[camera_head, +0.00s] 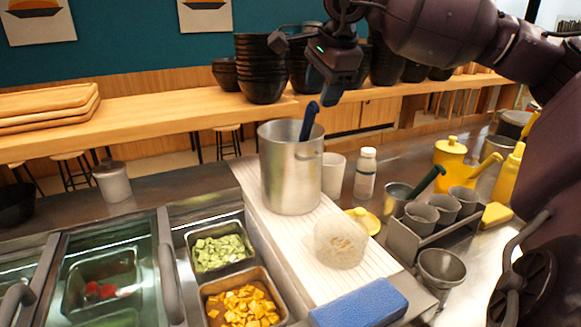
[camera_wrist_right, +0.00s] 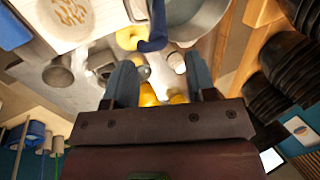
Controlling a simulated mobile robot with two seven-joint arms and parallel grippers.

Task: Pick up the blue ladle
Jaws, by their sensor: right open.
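The blue ladle (camera_head: 309,121) stands in a tall metal pot (camera_head: 291,176), its dark blue handle rising above the rim and leaning slightly right. Its bowl is hidden inside the pot. My right gripper (camera_head: 324,84) is above the pot, just above the handle's tip, with its fingers pointing down. In the right wrist view my right gripper (camera_wrist_right: 159,65) has its two blue-grey fingers apart with nothing between them. There the ladle's hooked handle (camera_wrist_right: 156,28) lies just beyond the fingertips, apart from them. My left gripper is in neither view.
A white cup (camera_head: 333,175) and a white-capped bottle (camera_head: 365,173) stand right of the pot. A metal rack with several cups (camera_head: 421,216) is further right. Food trays (camera_head: 221,247) lie at the front left. Stacked black bowls (camera_head: 262,78) stand on the shelf behind the gripper.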

